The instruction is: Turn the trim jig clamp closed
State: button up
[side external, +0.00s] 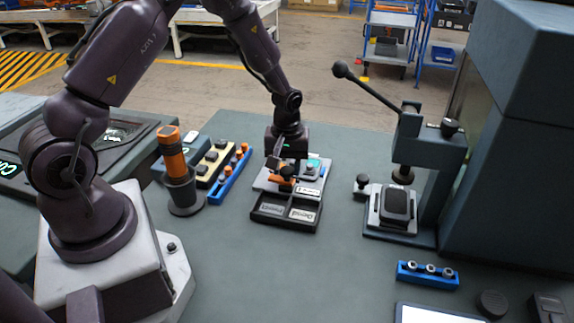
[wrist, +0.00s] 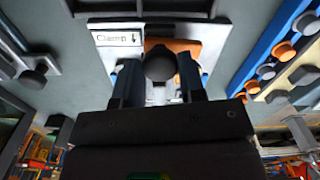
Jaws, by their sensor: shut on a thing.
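The trim jig (side external: 262,181) is a light plate on the bench behind a dark two-compartment tray. Its clamp has an orange arm (side external: 282,184), which also shows in the wrist view (wrist: 186,46), and a dark round knob (wrist: 160,62). A printed "Clamp" label with an arrow (wrist: 118,38) lies beside it. My gripper (side external: 287,165) points down over the jig. In the wrist view my gripper (wrist: 160,80) has one finger on each side of the knob and is shut on it. A teal part (side external: 318,165) sits at the jig's right. The fingers hide some of the clamp.
The labelled dark tray (side external: 285,224) adjoins the jig's front. Left stand a blue rack (side external: 228,178) with orange-topped pieces and an orange-handled tool (side external: 171,150) in a holder. A lever press (side external: 432,150) stands right. Bench space between jig and press is clear.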

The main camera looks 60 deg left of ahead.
aim_at(287, 169)
jog(key=m, duration=0.3)
jog(key=shift+m, duration=0.4)
jog(key=m, duration=0.4)
jog(key=shift+m, duration=0.3)
jog(key=m, duration=0.4)
jog(key=shift+m, duration=2.4)
jog(key=o, duration=0.9)
jog(key=shift+o, duration=0.2)
notch_tip(287, 169, up, 13)
